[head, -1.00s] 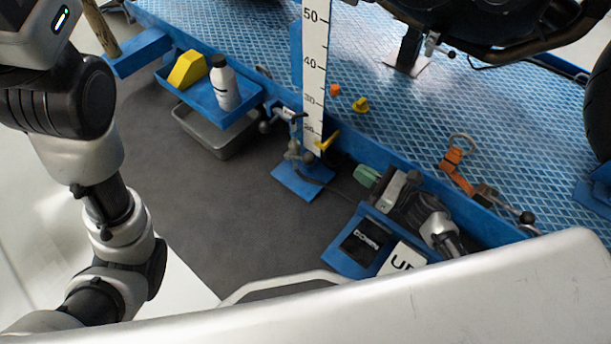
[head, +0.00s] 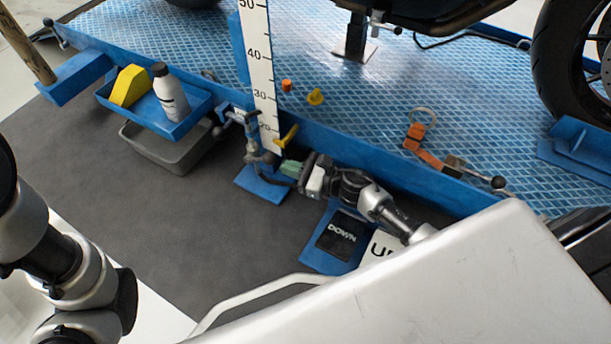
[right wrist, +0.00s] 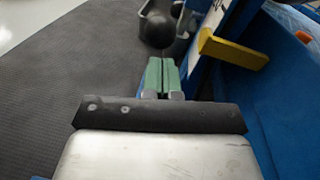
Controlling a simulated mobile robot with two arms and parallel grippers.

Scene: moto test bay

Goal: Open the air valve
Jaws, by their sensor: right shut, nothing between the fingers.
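A yellow lever (head: 288,136) sits at the foot of the scale post, by the blue lift's edge; it looks like a valve handle, but I cannot tell for sure. It also shows in the right wrist view (right wrist: 233,50), right of and beyond my fingertips. Grey pipework (head: 252,150) rises from a blue floor plate just left of it. My right gripper (head: 288,168), with green fingertips, is just below the lever and close to the pipework. Its fingers (right wrist: 162,75) are together and empty, apart from the lever. My left gripper is outside the view; only my left arm shows.
A black ball knob (right wrist: 157,30) is straight ahead of my right fingers. A blue tray (head: 185,122) with a white bottle (head: 171,95) and a yellow block (head: 129,86) is at left, above a grey bin (head: 165,155). DOWN and UP pedals lie below my right arm.

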